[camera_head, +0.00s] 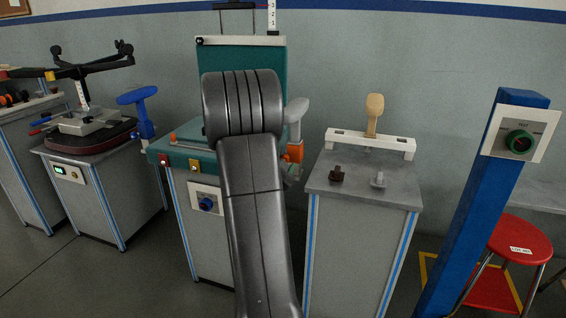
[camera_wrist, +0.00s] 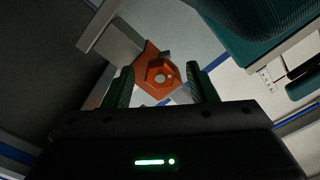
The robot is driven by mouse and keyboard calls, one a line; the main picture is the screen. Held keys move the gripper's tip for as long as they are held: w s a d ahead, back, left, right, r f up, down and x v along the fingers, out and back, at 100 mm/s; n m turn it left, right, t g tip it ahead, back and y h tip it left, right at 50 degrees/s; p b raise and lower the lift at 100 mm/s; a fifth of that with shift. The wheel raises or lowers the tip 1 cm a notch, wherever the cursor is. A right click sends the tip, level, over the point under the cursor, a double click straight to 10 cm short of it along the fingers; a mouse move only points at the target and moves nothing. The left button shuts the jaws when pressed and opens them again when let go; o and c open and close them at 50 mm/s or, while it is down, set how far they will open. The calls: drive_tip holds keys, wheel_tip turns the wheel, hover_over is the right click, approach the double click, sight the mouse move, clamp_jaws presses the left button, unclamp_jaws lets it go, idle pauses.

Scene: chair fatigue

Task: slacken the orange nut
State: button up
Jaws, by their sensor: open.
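The orange nut (camera_wrist: 160,75) shows in the wrist view as an orange hexagonal piece with a pale round centre. It lies between and just beyond the two green fingers of my gripper (camera_wrist: 162,88). The fingers stand apart, one on each side of the nut, and hold nothing. I cannot tell whether either finger touches it. In the head view an orange part (camera_head: 294,152) shows just right of my dark arm, below a grey armrest (camera_head: 296,112). My gripper is hidden behind the arm there.
A teal seat and back (camera_head: 240,55) stand behind my arm on a bench. A grey bench (camera_head: 360,180) with a white bracket and two small knobs stands to the right. A blue post (camera_head: 478,200) with a green dial and a red stool (camera_head: 520,240) stand further right.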

drive_tip(key=shift+s, duration=0.1)
drive_tip(key=p+v, duration=0.1)
drive_tip(key=v, duration=1.2)
drive_tip(key=shift+s, duration=0.3)
drive_tip(key=shift+w, duration=0.15)
drive_tip(key=b+x, duration=0.1)
drive_tip(key=x, duration=1.2)
drive_tip(key=shift+w, duration=0.25)
